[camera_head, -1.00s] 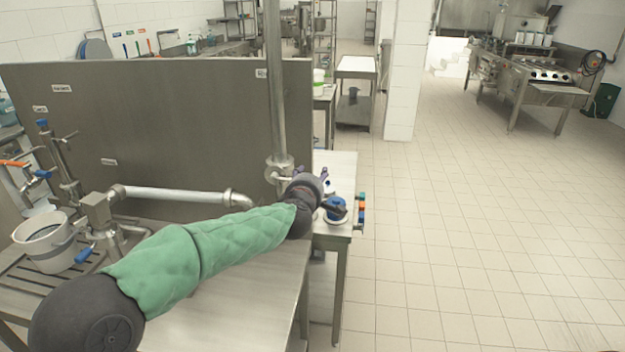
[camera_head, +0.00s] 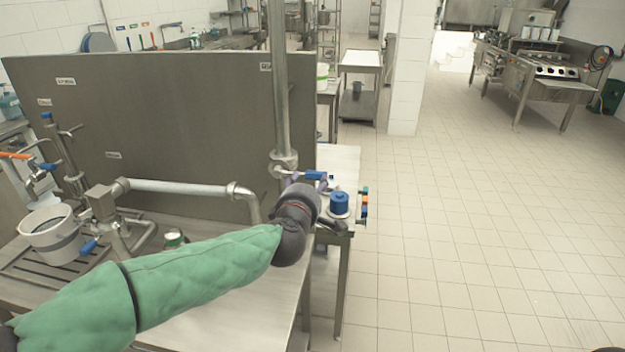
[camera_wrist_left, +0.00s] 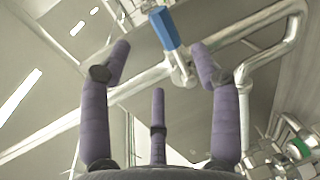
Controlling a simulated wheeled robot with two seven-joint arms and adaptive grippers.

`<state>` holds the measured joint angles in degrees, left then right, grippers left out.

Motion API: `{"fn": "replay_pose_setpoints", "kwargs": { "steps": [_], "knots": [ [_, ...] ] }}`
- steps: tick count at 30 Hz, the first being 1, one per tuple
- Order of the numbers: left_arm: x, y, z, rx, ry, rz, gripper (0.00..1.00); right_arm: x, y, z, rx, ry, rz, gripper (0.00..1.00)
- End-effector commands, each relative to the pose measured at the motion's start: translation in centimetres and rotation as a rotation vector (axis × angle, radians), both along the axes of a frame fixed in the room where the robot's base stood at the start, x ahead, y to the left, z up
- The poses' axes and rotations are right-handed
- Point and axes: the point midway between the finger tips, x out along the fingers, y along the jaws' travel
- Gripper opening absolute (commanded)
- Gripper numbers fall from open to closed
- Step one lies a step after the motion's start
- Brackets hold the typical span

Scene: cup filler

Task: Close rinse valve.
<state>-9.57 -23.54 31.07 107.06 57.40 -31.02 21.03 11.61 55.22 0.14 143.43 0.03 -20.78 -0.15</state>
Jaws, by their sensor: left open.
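The rinse valve's blue handle (camera_head: 316,175) is at the foot of the vertical pipe, near the plate's right end, pointing right in the head view. In the left wrist view the blue handle (camera_wrist_left: 165,28) and its metal valve body (camera_wrist_left: 183,72) lie ahead, in line with the gap between the fingers. My left gripper (camera_wrist_left: 160,58) has its purple fingers spread, with nothing between them that I can see gripped. In the head view my left gripper (camera_head: 307,184) is just below the handle, mostly hidden by my wrist. Whether a finger touches the handle is unclear. My right gripper does not show.
A steel partition (camera_head: 180,125) stands behind the bench. A blue-topped item (camera_head: 339,203) sits just right of my wrist. A horizontal pipe (camera_head: 180,187), a bucket (camera_head: 48,225) and another blue-handled valve (camera_head: 88,247) are at left. The tiled floor at right is open.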

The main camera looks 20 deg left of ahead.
Motion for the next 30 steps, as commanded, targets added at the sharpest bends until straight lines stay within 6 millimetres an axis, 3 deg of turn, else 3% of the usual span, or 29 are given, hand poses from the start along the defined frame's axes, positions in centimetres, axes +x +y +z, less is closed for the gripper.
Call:
{"fn": "replay_pose_setpoints", "kwargs": {
  "steps": [7, 25, 30],
  "knots": [
    [-1.9, -0.5, 0.4, 0.0, -0.001, -0.001, 0.63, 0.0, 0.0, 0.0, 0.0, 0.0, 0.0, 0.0],
    [-2.0, -0.5, 0.4, 0.0, 0.0, 0.0, 0.63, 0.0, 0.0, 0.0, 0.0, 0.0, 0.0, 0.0],
    [-1.4, -0.9, -1.5, 0.036, 0.039, -0.019, 0.63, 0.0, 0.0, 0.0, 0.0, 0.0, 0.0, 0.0]
  ]
}}
